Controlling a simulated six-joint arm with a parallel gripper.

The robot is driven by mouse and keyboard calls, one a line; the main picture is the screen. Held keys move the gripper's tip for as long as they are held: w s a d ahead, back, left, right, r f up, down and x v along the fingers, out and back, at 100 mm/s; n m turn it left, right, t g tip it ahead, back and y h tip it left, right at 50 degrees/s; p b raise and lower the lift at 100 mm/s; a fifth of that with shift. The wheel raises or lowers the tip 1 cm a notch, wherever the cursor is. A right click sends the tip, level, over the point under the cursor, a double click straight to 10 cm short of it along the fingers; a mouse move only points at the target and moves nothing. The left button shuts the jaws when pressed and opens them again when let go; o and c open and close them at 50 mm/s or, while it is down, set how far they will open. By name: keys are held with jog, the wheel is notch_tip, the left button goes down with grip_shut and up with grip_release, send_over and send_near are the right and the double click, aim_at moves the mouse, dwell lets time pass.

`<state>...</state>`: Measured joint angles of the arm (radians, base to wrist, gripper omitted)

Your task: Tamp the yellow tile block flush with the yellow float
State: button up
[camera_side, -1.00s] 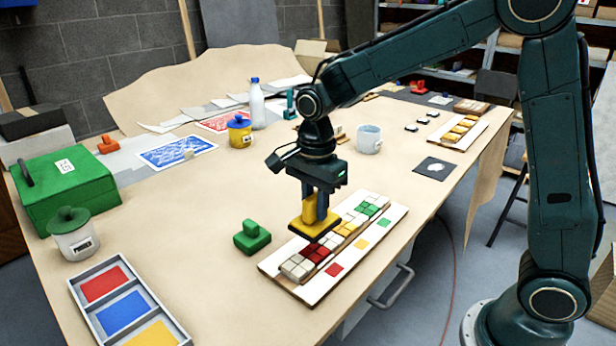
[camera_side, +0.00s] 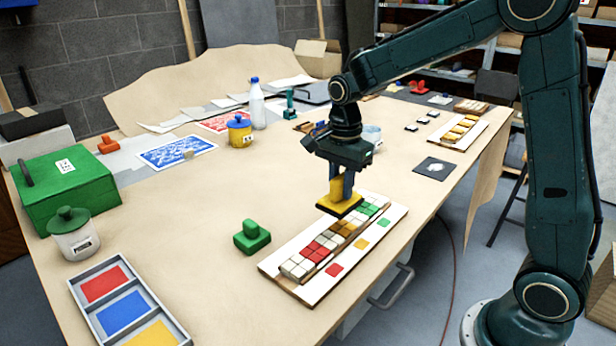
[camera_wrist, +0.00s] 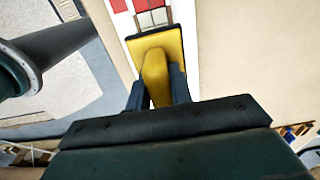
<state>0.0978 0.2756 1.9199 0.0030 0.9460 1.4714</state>
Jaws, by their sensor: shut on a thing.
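My gripper (camera_side: 342,188) is shut on the handle of the yellow float (camera_side: 338,208), a flat plate with a dark underside. The float appears held level above the tile panel (camera_side: 300,292), apart from it. The yellow tile block (camera_side: 344,227) shows in the panel's row just below the float in the side view, partly shaded, between white tiles. I cannot tell whether it stands proud. In the wrist view the float (camera_wrist: 175,45) sits between my fingers and covers the tiles under it; red and white tiles show beyond its edge.
A green float (camera_side: 252,237) stands on the table left of the panel. Red, yellow and green squares mark the panel's right side. A tray of colour compartments (camera_side: 78,283), a green box (camera_side: 65,186) and a lidded jar (camera_side: 74,234) stand at the left. The table between is clear.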

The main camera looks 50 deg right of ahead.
jog(key=shift+s+d, duration=0.1)
jog(key=shift+d, duration=0.75)
send_over(343, 227)
jog(key=shift+f, duration=2.95)
jog(key=shift+f, duration=0.95)
dwell(1.1)
jog(key=shift+r, duration=0.1)
jog(key=shift+r, duration=3.6)
